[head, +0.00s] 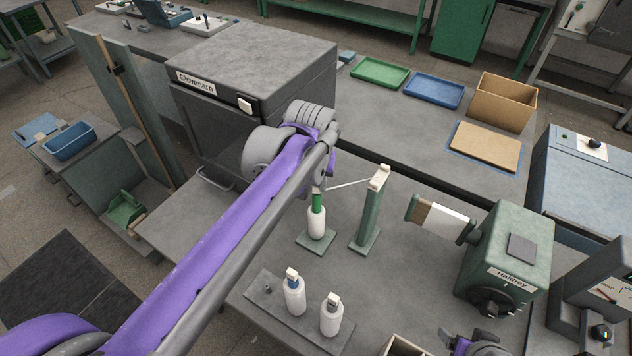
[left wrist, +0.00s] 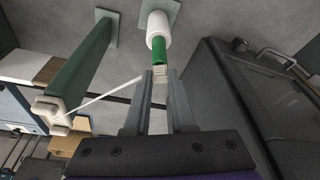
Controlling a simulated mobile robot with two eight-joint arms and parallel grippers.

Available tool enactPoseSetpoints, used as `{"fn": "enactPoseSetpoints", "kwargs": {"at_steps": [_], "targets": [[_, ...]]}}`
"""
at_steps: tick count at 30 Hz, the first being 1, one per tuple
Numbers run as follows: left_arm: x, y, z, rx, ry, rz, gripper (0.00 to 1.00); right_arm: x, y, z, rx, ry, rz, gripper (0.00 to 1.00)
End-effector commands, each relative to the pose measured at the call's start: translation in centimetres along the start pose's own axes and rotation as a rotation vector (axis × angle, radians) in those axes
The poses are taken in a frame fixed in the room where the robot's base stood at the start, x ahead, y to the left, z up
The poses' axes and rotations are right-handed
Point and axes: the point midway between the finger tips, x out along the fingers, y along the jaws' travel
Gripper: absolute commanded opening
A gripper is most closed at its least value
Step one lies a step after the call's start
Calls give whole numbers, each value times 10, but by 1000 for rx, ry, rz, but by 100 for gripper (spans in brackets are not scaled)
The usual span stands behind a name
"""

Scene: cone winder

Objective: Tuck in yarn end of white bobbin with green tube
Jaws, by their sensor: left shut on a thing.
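The white bobbin (head: 317,224) with the green tube (head: 316,201) stands upright on a small green base plate. In the left wrist view the bobbin (left wrist: 158,27) and its green tube (left wrist: 158,46) lie just beyond my fingertips. My left gripper (left wrist: 160,73) is shut on a small pale yarn end (left wrist: 160,71) at the tube's top. The white yarn (head: 348,184) runs taut from there to the pale head of a green post (head: 370,215). In the head view my left arm hides most of the gripper (head: 319,187). My right gripper's fingers do not show.
Two white bobbins, one with a blue tube (head: 294,295) and one with a grey top (head: 331,316), stand on a grey plate in front. A green winder (head: 510,250) stands right. A dark grey cabinet (head: 250,80) rises behind my left arm. Some bench around the post is clear.

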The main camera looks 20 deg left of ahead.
Motion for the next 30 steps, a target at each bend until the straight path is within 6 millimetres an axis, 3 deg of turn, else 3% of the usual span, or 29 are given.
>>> {"fn": "enactPoseSetpoints", "kwargs": {"at_steps": [3, 4, 9, 16, 21, 30], "targets": [[0, 0, 0, 0, 0, 0, 0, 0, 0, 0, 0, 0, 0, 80], [0, 0, 0, 0, 0, 0, 25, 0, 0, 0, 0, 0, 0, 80], [0, 0, 0, 0, 0, 0, 55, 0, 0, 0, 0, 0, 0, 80], [0, 0, 0, 0, 0, 0, 58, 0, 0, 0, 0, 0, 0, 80], [0, 0, 0, 0, 0, 0, 88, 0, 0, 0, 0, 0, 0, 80], [0, 0, 0, 0, 0, 0, 88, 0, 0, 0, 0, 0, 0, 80]]}}
